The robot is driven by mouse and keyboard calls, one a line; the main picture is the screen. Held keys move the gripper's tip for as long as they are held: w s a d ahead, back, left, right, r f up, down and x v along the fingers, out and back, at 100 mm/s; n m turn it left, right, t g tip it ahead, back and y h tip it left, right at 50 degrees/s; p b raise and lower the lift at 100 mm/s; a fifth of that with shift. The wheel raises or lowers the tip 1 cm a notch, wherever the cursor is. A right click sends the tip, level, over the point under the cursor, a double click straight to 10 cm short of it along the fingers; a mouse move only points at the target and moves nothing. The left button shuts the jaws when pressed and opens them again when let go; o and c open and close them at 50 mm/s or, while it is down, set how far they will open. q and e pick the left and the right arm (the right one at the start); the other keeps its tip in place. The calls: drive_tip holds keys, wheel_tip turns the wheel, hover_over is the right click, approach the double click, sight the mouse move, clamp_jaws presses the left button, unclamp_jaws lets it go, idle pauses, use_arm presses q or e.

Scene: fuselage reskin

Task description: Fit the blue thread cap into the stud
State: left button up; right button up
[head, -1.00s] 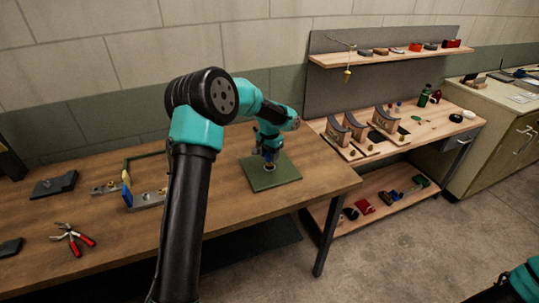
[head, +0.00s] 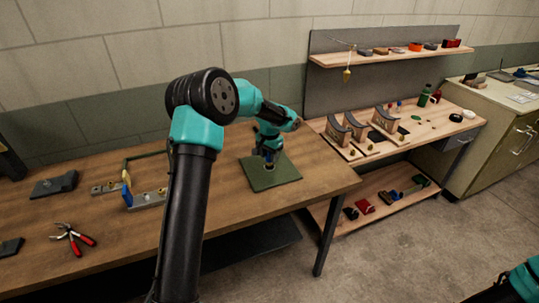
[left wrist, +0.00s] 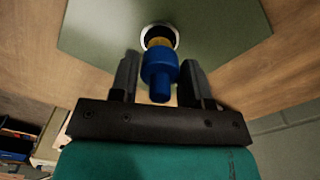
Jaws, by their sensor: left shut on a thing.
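The blue thread cap (left wrist: 160,72) is between the two fingers of my left gripper (head: 268,156), which is shut on it. In the left wrist view the cap is in front of a pale ring with a brass-coloured part in it, which looks like the stud (left wrist: 158,36). The ring is set on the green plate (head: 282,180), which lies on the wooden bench. The cap overlaps the brass part in this view, so I cannot tell whether they touch. In the head view the gripper is over the plate and hides most of this spot. My right gripper is not in view.
On the bench (head: 110,240) to the left are red-handled pliers (head: 73,238), a grey block (head: 54,184) and a metal bracket (head: 148,199). A shelf unit (head: 440,130) with curved parts and bottles stands to the right. The bench around the plate is clear.

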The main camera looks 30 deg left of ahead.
use_arm(q)
drive_tip(key=shift+f, duration=1.05)
drive_tip(key=o, duration=1)
drive_tip(key=shift+o, duration=0.2)
drive_tip(key=shift+r, duration=2.5)
